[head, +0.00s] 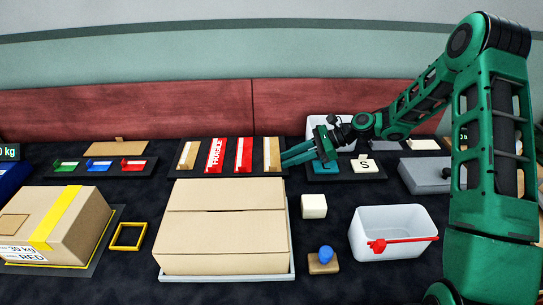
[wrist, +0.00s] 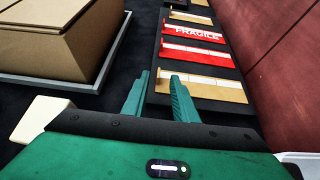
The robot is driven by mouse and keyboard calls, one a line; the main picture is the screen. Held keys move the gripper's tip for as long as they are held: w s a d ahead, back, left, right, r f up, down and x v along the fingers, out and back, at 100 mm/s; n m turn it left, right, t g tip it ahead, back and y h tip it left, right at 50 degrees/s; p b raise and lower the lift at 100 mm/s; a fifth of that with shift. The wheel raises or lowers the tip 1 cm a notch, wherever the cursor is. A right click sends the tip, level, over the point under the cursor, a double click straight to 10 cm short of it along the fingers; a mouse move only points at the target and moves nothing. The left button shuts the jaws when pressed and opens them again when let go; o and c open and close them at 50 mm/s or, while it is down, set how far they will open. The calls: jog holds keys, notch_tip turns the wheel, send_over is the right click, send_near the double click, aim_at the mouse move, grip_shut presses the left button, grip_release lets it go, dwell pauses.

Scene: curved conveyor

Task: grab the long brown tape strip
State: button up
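Two brown tape strips with pale bands lie on a dark board (wrist: 222,103). One brown strip (head: 272,153) is at the board's right end in the head view; the other brown strip (head: 187,156) is at its left end. In the wrist view the nearest brown strip (wrist: 208,86) lies just ahead of the fingertips. My gripper (head: 283,158) is right beside the right-end strip, its green fingers pointing left. Contact with the strip cannot be told.
A red FRAGILE strip (head: 215,156) and a red-and-white strip (head: 243,156) lie between the brown ones. A large cardboard box (head: 226,228) stands in front. A white block (head: 314,206) and white bin (head: 392,245) are at right. A red wall (head: 190,110) runs behind.

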aim_at(278, 171)
jog(key=x, duration=0.5)
jog(key=shift+d+f, duration=0.15)
jog(key=shift+f, duration=0.15)
grip_shut()
